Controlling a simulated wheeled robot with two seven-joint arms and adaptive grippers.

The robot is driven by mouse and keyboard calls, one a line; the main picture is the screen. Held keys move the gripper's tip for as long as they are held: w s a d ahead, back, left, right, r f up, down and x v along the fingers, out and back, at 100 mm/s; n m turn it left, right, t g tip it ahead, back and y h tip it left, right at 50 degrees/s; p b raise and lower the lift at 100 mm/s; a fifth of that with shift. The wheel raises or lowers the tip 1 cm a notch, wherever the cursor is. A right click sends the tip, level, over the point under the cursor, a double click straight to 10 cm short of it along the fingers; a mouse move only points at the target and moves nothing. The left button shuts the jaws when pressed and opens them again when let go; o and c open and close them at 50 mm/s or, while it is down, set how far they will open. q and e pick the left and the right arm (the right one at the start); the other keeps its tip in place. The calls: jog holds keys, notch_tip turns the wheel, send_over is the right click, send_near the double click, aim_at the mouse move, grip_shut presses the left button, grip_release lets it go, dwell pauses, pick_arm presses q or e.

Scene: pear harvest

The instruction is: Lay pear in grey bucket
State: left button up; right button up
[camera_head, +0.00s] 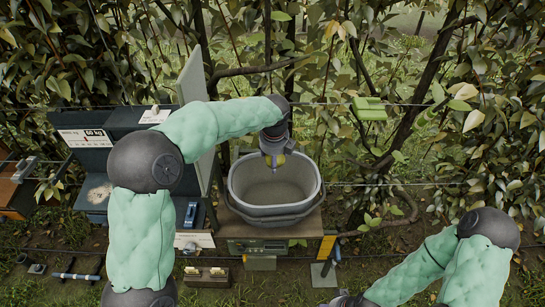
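A grey bucket (297,209) with a handle stands upright on a wooden-topped stand in the middle of the view. Its inside, as far as I see it, looks empty. My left gripper (273,160) hangs over the bucket's far left part, pointing down.
A dark weighing scale (88,137) stands left of the bucket, with a pale upright panel (192,78) between them. A green box (369,108) hangs on a wire at right. Leafy branches and wires fill the background. Tools lie on the ground below.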

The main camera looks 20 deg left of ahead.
pick_arm(q)
jog(key=shift+s+d+f+b+x, duration=0.25)
jog(key=shift+s+b+x, duration=0.5)
jog(key=shift+b+x, duration=1.9)
jog(key=shift+s+d+f+b+x, duration=0.2)
jog(key=shift+s+b+x, duration=0.85)
jog(key=shift+x, duration=3.05)
jog(key=shift+s+d+f+b+x, duration=0.2)
jog(key=shift+s+b+x, duration=0.25)
jog(key=shift+b+x, duration=2.35)
jog(key=shift+p+x, duration=0.45)
jog(key=shift+x, duration=0.5)
jog(key=o, duration=1.3)
jog(key=shift+s+d, duration=0.1)
jog(key=v, duration=1.2)
